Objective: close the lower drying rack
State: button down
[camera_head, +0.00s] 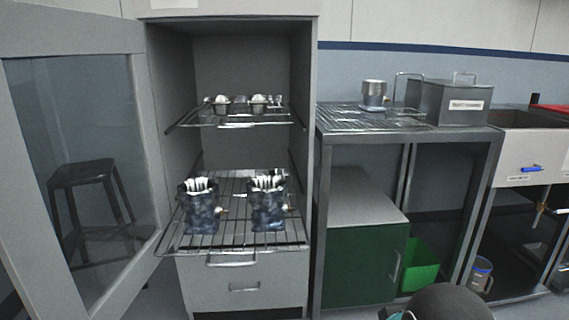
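The lower drying rack (234,239) is a wire shelf that sticks out of the front of the open grey cabinet (306,150). Its front handle (232,262) hangs at the front edge, above a drawer front. Two dark blue mottled holders stand upright on it, a left one (201,212) and a right one (268,210), both with white sticks in them. The upper rack (240,120) carries small whitish pieces and a few cups. My gripper is not in view; only a dark rounded part of my arm shows at the bottom right.
The glazed cabinet door (140,130) stands open at the left, with a dark stool (85,172) seen through it. A steel table (335,133) at the right bears a metal cup (374,93) and a lidded box (448,103). A green-doored cabinet (355,265) stands under it.

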aim_at(243, 173)
jog(key=u, duration=0.2)
jog(key=i, duration=1.1)
jog(key=u, duration=0.5)
